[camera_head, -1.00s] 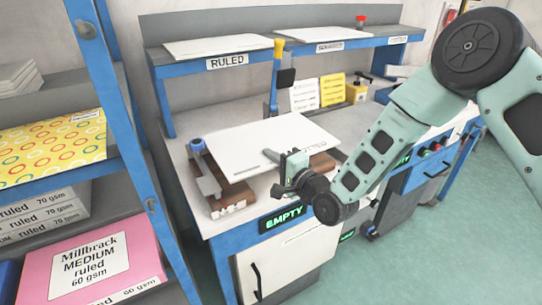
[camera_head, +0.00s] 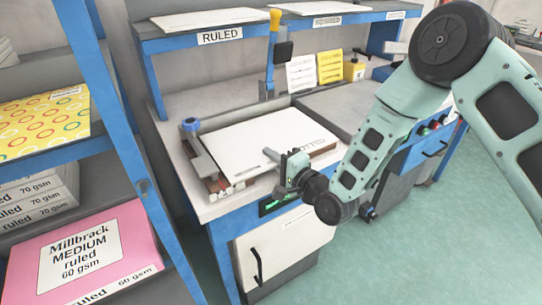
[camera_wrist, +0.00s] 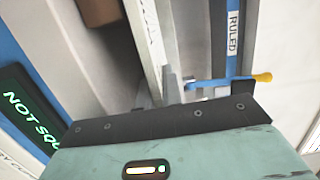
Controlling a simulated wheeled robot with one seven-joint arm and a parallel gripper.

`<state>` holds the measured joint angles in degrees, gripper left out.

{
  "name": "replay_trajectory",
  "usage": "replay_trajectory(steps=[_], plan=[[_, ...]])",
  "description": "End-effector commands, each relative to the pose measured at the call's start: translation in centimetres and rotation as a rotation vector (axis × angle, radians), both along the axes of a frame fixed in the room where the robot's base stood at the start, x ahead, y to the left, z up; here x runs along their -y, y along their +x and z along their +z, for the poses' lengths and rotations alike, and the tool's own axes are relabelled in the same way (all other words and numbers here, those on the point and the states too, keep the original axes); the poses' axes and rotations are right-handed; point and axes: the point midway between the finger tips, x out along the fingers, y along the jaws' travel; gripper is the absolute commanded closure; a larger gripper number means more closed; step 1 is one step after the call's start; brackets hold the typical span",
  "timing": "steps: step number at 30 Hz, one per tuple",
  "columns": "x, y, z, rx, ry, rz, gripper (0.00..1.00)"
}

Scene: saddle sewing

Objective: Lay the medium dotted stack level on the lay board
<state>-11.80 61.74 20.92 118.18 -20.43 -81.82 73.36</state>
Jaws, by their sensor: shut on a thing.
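The dotted stack (camera_head: 262,138) is a wide white block of sheets with lettering on its front edge. It looks about flat and covers most of the lay board (camera_head: 217,183), whose brown wood shows at the front left; I cannot tell whether it touches all along. My gripper (camera_head: 281,163) is shut on the stack's front edge. In the wrist view the stack (camera_wrist: 147,40) shows edge-on as a pale strip between the fingers (camera_wrist: 160,90). The board's brown part (camera_wrist: 98,10) shows there at the top. The stack's underside is hidden.
A blue-knobbed clamp (camera_head: 195,140) stands at the board's left. A yellow-handled lever (camera_head: 274,35) rises behind. A green-lit sign (camera_wrist: 30,120) on the bench front reads "NOT SQU…". A shelf labelled RULED (camera_head: 220,36) is above.

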Motion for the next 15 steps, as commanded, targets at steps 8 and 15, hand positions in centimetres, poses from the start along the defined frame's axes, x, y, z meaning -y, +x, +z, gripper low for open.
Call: replay_trajectory(steps=[8,15], plan=[[-0.03,0.03,0.1,0.002,0.001,0.0,0.67],[0.23,-0.21,-0.11,-0.002,-0.001,0.0,0.67]])
